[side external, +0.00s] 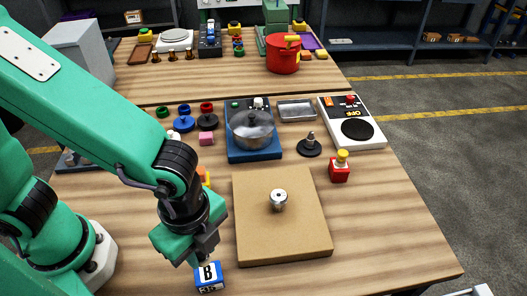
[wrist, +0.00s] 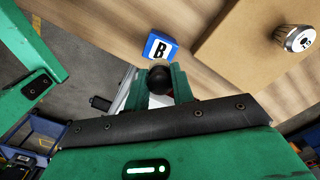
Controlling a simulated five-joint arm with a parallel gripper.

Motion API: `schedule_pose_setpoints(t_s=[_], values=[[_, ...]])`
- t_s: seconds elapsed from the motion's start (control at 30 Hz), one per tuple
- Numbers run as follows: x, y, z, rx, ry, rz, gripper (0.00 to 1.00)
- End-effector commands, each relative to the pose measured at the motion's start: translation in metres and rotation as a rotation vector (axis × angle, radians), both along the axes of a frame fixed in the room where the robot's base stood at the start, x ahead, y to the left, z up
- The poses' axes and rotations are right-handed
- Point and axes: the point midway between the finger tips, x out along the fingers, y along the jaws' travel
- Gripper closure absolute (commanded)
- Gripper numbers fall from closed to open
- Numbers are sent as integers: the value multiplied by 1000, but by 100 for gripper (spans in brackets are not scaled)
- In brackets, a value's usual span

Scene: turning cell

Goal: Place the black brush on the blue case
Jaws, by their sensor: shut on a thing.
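The blue case (side external: 210,285), a small blue block with a white label reading B, is at the table's near edge. It also shows in the wrist view (wrist: 154,59), just beyond my fingertips. My gripper (side external: 204,257) points down right by the case in the side view. In the wrist view my gripper (wrist: 159,84) is shut on a dark rounded thing, the black brush (wrist: 158,76), between its two green fingers. Only its rounded dark end shows; the rest is hidden. I cannot tell whether the brush touches the case.
A brown board (side external: 285,235) with a metal knob (side external: 278,200) lies right of my gripper. Behind it are a pot on a blue base (side external: 252,154), a red bottle with a yellow top (side external: 339,170) and a white burner unit (side external: 352,125). The right front table is clear.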

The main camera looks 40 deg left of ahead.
Motion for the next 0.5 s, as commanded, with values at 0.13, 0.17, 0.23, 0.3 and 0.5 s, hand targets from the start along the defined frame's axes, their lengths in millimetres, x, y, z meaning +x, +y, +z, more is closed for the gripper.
schedule_pose_setpoints(t_s=[0.13, 0.17, 0.23, 0.3, 0.5], values=[[0, 0, -13, 2, 2, 1, 98], [0, 0, -14, 1, 1, 1, 98], [0, 0, -15, 0, 0, 1, 98], [0, 0, -15, 0, 0, 1, 98], [0, 0, -25, 2, 2, 1, 98]])
